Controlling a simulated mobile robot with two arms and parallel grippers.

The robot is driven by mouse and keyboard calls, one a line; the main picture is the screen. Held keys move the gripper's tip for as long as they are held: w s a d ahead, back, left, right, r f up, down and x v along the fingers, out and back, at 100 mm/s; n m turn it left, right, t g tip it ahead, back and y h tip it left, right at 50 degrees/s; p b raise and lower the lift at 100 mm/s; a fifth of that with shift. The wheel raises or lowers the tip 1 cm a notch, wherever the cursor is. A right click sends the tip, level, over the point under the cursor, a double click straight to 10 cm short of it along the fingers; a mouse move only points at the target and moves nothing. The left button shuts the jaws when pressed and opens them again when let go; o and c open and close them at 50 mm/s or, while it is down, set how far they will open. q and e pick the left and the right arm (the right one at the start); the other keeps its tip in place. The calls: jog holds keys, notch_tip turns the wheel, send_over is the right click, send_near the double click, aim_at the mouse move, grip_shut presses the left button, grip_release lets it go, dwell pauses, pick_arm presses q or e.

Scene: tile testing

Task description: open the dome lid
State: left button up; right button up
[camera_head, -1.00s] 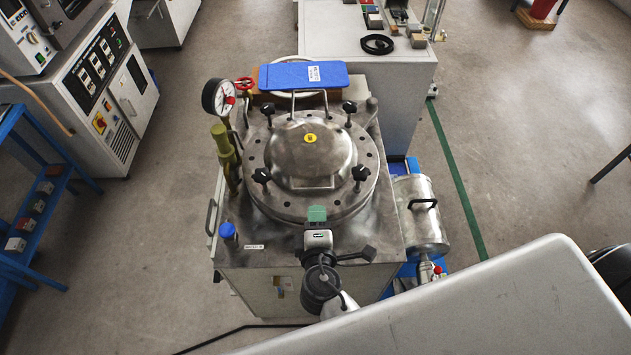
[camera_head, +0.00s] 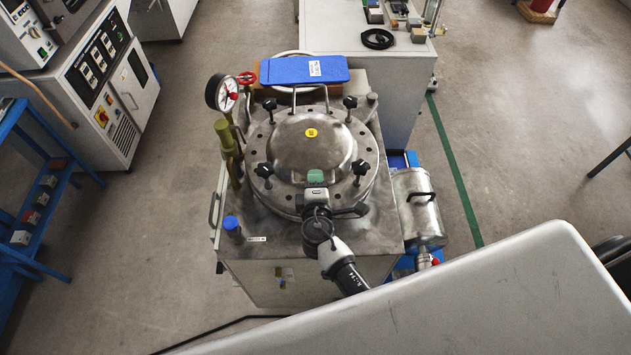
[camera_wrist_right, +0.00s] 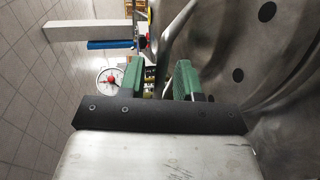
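The dome lid (camera_head: 308,140) is a rounded metal cover with a yellow sticker, lying down on a round bolted flange (camera_head: 258,185). Several black knobs stand around its edge. My right gripper (camera_head: 316,177) is over the near edge of the dome, covering the small handle there. In the right wrist view the green fingers of the right gripper (camera_wrist_right: 160,78) are apart, with a gap between them. A bent metal bar (camera_wrist_right: 178,32) shows beyond them, and the lid surface (camera_wrist_right: 265,60) fills the right side. I cannot tell whether the fingers touch the lid. My left gripper is not in view.
A pressure gauge (camera_head: 221,93) and an olive valve pipe (camera_head: 226,145) stand left of the lid. A blue folder (camera_head: 304,71) lies behind it. A metal cylinder (camera_head: 417,205) is at the right. A blue cap (camera_head: 231,223) is at the front left.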

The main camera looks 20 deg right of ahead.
grip_shut()
